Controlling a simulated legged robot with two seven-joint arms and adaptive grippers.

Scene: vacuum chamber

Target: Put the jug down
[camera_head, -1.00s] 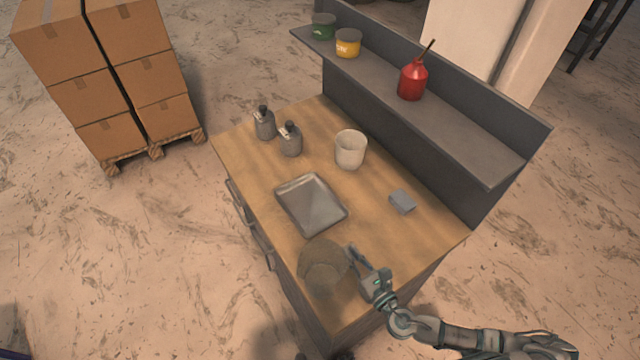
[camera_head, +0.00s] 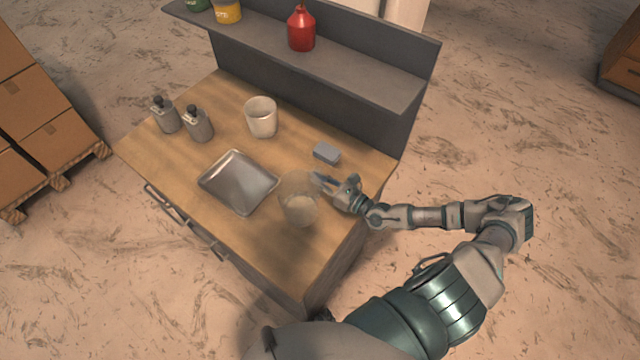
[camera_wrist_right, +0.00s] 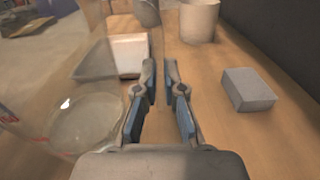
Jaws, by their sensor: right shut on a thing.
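The clear, see-through jug (camera_head: 299,204) is at the right part of the wooden bench top (camera_head: 330,225), just right of the metal tray. My right gripper (camera_head: 326,182) reaches in from the right and is shut at the jug's side. In the right wrist view the jug (camera_wrist_right: 88,118) fills the left side, with its round base visible. The fingers (camera_wrist_right: 160,80) are close together at its right edge; the part gripped is hard to make out. I cannot tell whether the base touches the bench. My left gripper is not in view.
The metal tray (camera_head: 239,182) lies left of the jug. A grey block (camera_head: 326,153) lies behind my right gripper. A white cup (camera_head: 261,117) and two grey bottles (camera_head: 198,124) stand farther back. A raised shelf (camera_head: 340,68) holds a red bottle (camera_head: 301,30) and tins.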

